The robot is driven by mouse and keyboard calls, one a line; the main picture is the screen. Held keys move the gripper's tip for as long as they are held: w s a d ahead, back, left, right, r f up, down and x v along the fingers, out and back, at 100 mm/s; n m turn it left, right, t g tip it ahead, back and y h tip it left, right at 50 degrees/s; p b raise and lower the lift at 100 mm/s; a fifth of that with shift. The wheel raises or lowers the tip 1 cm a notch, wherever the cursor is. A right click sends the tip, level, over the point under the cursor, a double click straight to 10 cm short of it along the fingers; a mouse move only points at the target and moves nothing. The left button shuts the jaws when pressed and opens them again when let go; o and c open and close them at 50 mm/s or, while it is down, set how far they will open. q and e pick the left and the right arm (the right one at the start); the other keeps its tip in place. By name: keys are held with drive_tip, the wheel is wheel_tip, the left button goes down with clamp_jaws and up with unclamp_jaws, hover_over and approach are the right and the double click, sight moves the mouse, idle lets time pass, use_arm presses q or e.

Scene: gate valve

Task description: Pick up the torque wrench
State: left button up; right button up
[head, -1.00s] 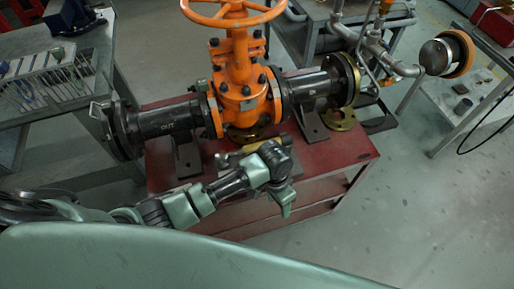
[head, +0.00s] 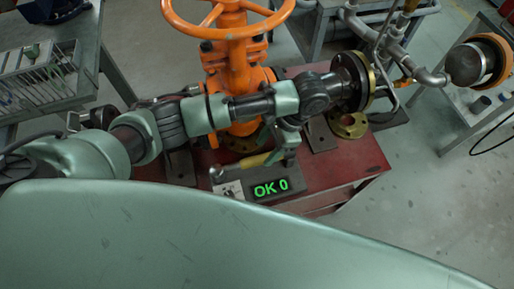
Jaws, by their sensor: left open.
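My left arm reaches in from the left across the front of the orange valve. My left gripper (head: 288,155) is open and points down at the right end of the wrench's handle. It partly hides that end, and I cannot tell whether it touches the handle. My right gripper is not in view.
The orange gate valve (head: 232,85) with its handwheel stands on the red bench (head: 345,165) just behind my arm. A brass flange ring (head: 348,125) lies on the right. The bench's front right is clear. A grey table with a tool rack (head: 40,75) stands left.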

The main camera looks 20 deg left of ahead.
sight(258, 158)
use_arm(q)
drive_tip(key=x, duration=0.2)
drive_tip(key=shift+s+a+f, duration=0.15)
drive_tip(key=shift+a+f, duration=0.1)
drive_tip(key=shift+f, duration=0.05)
drive_tip(key=x, duration=0.4)
drive_tip(key=shift+a+f, duration=0.15)
drive_tip(key=shift+a, duration=0.05)
drive_tip(key=shift+s+f, duration=0.1)
drive_tip(key=shift+f, duration=0.15)
clamp_jaws()
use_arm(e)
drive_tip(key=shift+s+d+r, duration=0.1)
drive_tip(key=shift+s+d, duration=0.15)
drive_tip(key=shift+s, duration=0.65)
use_arm(q)
drive_tip(key=shift+r, duration=0.15)
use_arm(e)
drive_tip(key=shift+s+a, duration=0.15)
